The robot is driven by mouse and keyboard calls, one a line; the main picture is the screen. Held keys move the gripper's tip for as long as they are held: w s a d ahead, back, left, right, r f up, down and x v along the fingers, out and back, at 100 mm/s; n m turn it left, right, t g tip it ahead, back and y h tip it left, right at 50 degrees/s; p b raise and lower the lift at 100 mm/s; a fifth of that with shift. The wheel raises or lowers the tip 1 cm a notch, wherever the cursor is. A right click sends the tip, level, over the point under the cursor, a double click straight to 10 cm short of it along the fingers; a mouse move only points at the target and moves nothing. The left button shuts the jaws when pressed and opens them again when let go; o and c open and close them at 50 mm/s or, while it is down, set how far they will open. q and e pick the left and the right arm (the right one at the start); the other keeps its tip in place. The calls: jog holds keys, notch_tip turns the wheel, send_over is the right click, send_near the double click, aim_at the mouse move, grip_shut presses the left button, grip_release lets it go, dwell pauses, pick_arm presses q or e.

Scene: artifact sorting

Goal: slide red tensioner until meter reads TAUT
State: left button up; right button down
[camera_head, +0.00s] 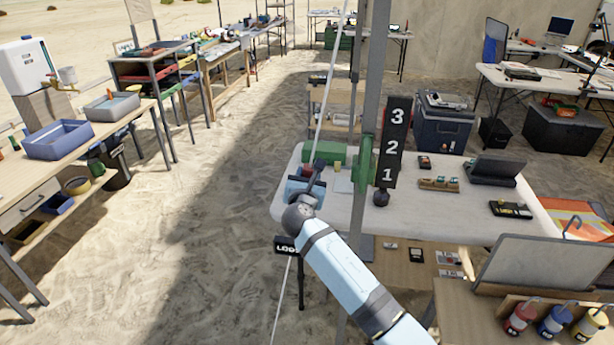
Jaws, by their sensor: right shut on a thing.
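A thin pale guy line (333,65) runs from the top of the view down past the left end of the white table. My right gripper (318,167) is beside this line and shut on what appears to be the red tensioner, mostly hidden by the gripper; a small bit of red shows near it. The black meter plate (285,246) hangs low on the line. Its white letters begin with "LOOS"; my right wrist covers the end of the word. My left gripper is not in view.
A grey pole (373,75) stands just right of my gripper, with a green clamp (363,170) and a black 3-2-1 board (390,145). Sand left of the line is clear.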

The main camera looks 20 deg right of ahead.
notch_tip(320, 180, up, 2)
jog(key=shift+s+d+p, duration=0.1)
jog(key=shift+d+p, duration=0.05)
jog(key=shift+p, duration=0.4)
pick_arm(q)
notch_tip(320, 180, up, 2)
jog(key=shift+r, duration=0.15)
pick_arm(e)
jog(key=shift+f, duration=0.1)
jog(key=c, duration=0.7)
grip_release()
pick_arm(q)
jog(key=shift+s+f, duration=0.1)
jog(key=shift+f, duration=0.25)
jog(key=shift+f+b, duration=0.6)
jog(key=shift+b, duration=0.25)
pick_arm(e)
jog(key=v, duration=1.3)
jog(key=shift+s, duration=0.35)
